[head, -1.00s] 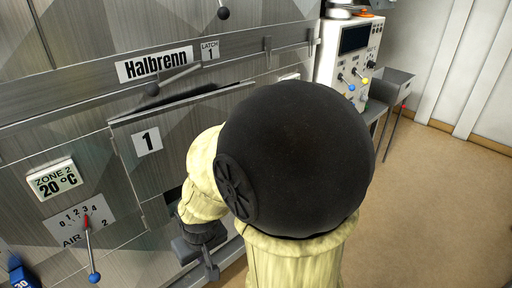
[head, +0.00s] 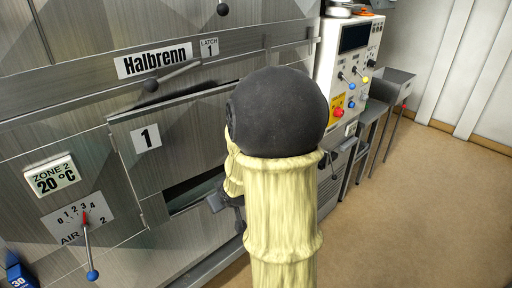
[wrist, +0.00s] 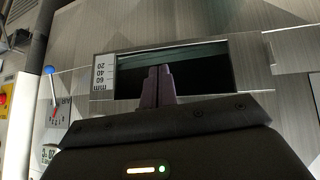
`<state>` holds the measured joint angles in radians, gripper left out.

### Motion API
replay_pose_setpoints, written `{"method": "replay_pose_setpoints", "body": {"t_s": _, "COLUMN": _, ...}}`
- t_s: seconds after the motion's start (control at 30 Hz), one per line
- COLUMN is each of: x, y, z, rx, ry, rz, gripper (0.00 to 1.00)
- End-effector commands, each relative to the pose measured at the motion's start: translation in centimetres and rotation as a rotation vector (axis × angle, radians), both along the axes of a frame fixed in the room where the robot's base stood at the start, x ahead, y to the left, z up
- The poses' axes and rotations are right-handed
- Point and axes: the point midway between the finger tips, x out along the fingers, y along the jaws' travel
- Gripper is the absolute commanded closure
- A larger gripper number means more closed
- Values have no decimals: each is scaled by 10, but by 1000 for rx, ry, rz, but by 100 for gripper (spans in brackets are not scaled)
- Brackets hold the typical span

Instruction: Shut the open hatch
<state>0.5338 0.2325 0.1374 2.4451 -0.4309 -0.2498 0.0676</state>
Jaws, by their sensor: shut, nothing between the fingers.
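The open hatch (head: 180,130) is a grey metal panel labelled 1 in the dryer front, seen in the head view. A dark slot (head: 195,190) shows under its lower edge, and a dark gap shows along its top. The latch lever (head: 178,76) with a black ball lies slanted above it. My gripper (wrist: 158,72) is shut and empty, its fingers in front of a dark opening (wrist: 205,66) with a millimetre scale in the wrist view. I cannot tell whether the fingers touch anything. In the head view my arm hides most of the gripper and the hatch's right part.
The air lever (head: 88,250) with a blue ball is left of the hatch. A white control cabinet (head: 345,60) with small levers stands to the right, beside a grey metal bin (head: 392,82). The brown floor at right is clear.

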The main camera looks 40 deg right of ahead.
Motion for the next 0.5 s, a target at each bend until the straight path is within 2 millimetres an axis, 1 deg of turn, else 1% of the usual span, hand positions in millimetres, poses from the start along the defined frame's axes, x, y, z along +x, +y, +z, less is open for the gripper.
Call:
{"method": "replay_pose_setpoints", "body": {"t_s": 0.03, "x": 5, "y": -19, "z": -3, "rx": 0, "ry": -43, "rz": -9, "gripper": 100}}
{"method": "replay_pose_setpoints", "body": {"t_s": 0.13, "x": 16, "y": -49, "z": -2, "rx": -5, "ry": -147, "rz": 1, "gripper": 100}}
{"method": "replay_pose_setpoints", "body": {"t_s": 0.2, "x": 20, "y": -70, "z": 0, "rx": -3, "ry": -221, "rz": 6, "gripper": 100}}
{"method": "replay_pose_setpoints", "body": {"t_s": 0.27, "x": 22, "y": -86, "z": 2, "rx": 1, "ry": -285, "rz": 13, "gripper": 100}}
{"method": "replay_pose_setpoints", "body": {"t_s": 0.3, "x": 22, "y": -98, "z": 4, "rx": 4, "ry": -329, "rz": 18, "gripper": 100}}
{"method": "replay_pose_setpoints", "body": {"t_s": 0.37, "x": 21, "y": -114, "z": 7, "rx": 11, "ry": -397, "rz": 25, "gripper": 100}}
{"method": "replay_pose_setpoints", "body": {"t_s": 0.5, "x": 8, "y": -149, "z": 17, "rx": 30, "ry": -561, "rz": 40, "gripper": 100}}
